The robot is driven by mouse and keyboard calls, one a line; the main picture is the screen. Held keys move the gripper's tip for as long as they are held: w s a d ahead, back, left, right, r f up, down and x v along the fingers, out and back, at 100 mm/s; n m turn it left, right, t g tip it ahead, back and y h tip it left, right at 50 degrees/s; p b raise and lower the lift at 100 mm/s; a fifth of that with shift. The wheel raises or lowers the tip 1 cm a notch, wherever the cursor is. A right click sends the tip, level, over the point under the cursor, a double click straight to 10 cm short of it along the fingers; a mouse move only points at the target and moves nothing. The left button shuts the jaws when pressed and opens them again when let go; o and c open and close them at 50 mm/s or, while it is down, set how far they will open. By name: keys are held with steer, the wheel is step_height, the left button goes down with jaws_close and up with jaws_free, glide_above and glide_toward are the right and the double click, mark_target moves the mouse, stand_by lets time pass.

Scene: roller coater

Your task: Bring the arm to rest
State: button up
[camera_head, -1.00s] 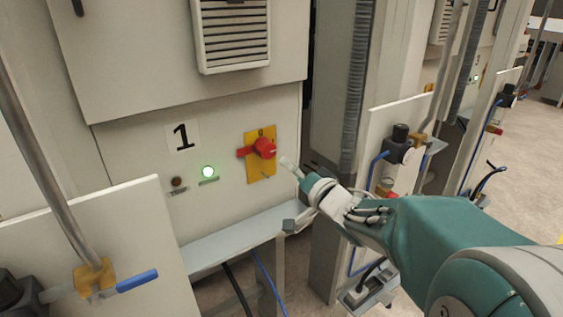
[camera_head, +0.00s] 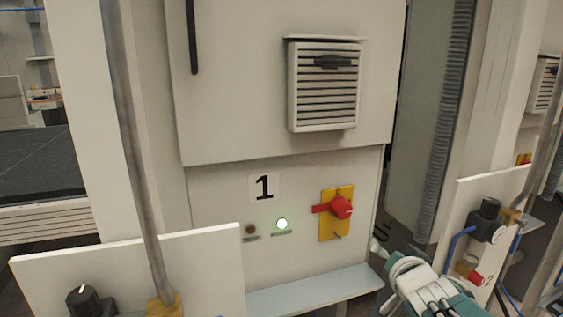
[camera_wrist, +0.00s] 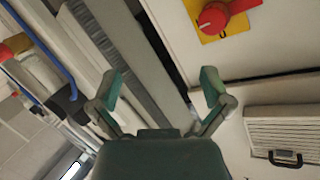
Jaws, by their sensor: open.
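My gripper (camera_wrist: 161,98) is open and empty in the wrist view, its two green-padded fingers spread apart. In the head view my gripper (camera_head: 378,278) shows only partly at the lower right, with the wrist beside it and the rest of the arm out of frame. It is below and to the right of a red rotary switch (camera_head: 341,207) on a yellow plate (camera_head: 328,228). The red switch also shows at the top of the wrist view (camera_wrist: 212,18), beyond the fingers and apart from them.
A ledge (camera_head: 310,290) runs below the panel. A white board with valve and pipes (camera_head: 488,215) stands right; another white board (camera_head: 130,265) stands left.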

steer(key=s+a+f+n+g, duration=0.2)
steer(key=s+g, duration=0.1)
steer(key=s, duration=0.3)
steer(key=s+a+f+n+g, duration=0.2)
steer(key=s+g, duration=0.1)
steer(key=s, duration=0.4)
steer(key=s+a+f+n+g+y, duration=0.1)
steer(key=s+a+f+n+g, duration=0.1)
steer(key=s, duration=0.5)
steer(key=shift+s+a+f+g, duration=0.2)
steer(key=shift+f+g, duration=0.05)
steer(key=shift+g, duration=0.35)
